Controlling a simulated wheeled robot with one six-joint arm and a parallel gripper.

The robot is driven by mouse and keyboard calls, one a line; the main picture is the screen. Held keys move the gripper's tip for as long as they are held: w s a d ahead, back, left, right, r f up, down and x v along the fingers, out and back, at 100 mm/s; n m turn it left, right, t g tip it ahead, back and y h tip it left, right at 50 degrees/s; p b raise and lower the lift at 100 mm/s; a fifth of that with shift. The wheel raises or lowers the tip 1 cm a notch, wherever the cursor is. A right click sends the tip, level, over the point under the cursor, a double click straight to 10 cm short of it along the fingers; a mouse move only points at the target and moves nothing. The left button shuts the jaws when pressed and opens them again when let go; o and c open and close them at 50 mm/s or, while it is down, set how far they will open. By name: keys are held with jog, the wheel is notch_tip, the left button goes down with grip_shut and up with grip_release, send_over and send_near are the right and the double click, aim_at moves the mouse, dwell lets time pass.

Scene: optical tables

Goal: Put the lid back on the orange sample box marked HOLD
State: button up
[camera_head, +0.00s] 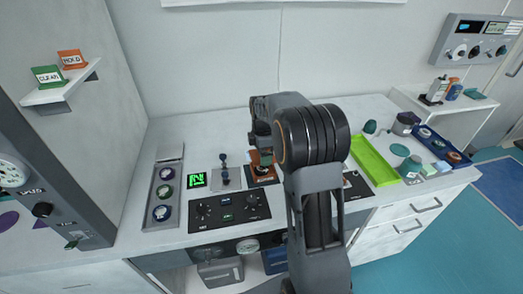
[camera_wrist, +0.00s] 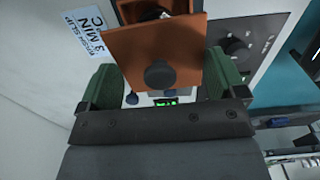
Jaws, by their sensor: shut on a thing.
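The orange lid (camera_wrist: 128,48) shows in the wrist view as a flat square plate with a round dark knob. My gripper (camera_wrist: 163,80) has its green finger pads on either side of it and is shut on the lid. Past the lid's upper edge is an orange-brown open box (camera_wrist: 160,10) with something inside; the lid hides much of it. No HOLD mark is readable on the box. In the head view my gripper (camera_head: 262,146) is over the bench, just above an orange thing (camera_head: 263,172) on a dark base. My arm partly hides this spot, and lid and box are hard to separate there.
A black control box (camera_head: 229,211), a green-lit display (camera_head: 196,181) and a grey tray (camera_head: 155,205) of round pieces stand left. A lime-green tray (camera_head: 374,160) and a blue tray (camera_head: 425,134) are right. Orange HOLD (camera_head: 72,60) and green CLEAN (camera_head: 48,76) cards stand on a wall shelf.

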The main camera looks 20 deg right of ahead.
aim_at(263, 169)
jog(key=shift+f+b, duration=1.35)
jog(key=shift+f, duration=0.6)
jog(key=shift+f+b, duration=0.4)
jog(key=shift+f, duration=0.35)
jog(key=shift+f+p, duration=0.15)
jog(key=shift+p, duration=0.15)
dwell(0.7)
jog(key=o, duration=0.6)
jog(key=shift+o, duration=0.2)
